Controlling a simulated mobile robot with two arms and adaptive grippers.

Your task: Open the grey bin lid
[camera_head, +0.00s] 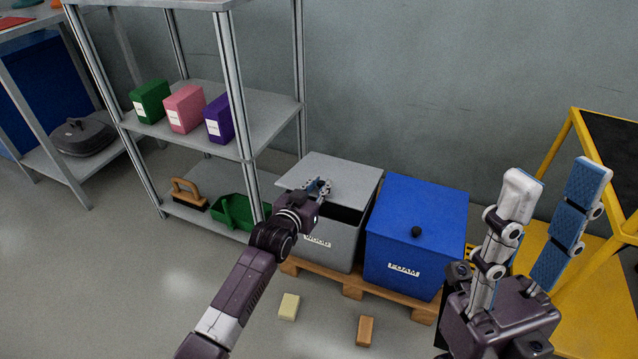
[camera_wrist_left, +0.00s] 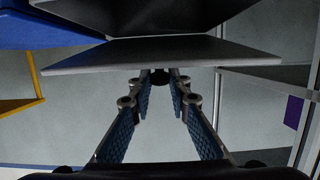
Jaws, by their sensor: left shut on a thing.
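The grey bin (camera_head: 338,248), with a white label reading WOOD, stands on a wooden pallet. Its grey lid (camera_head: 345,168) is partly raised at the front, and a dark gap shows below it. The lid edge also shows in the left wrist view (camera_wrist_left: 100,63). My left gripper (camera_head: 317,187) is at the front of the lid, shut on its black knob (camera_wrist_left: 160,77); the fingers partly hide the knob. My right gripper (camera_head: 548,195) is open and empty at the right, its fingers wide apart and pointing up.
A closed blue bin (camera_head: 415,225) with a black knob stands right beside the grey bin on the pallet (camera_head: 352,288). A cream block (camera_head: 289,306) and a brown block (camera_head: 365,330) lie on the floor. A metal shelf (camera_head: 190,128) stands left, a yellow frame (camera_head: 560,150) right.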

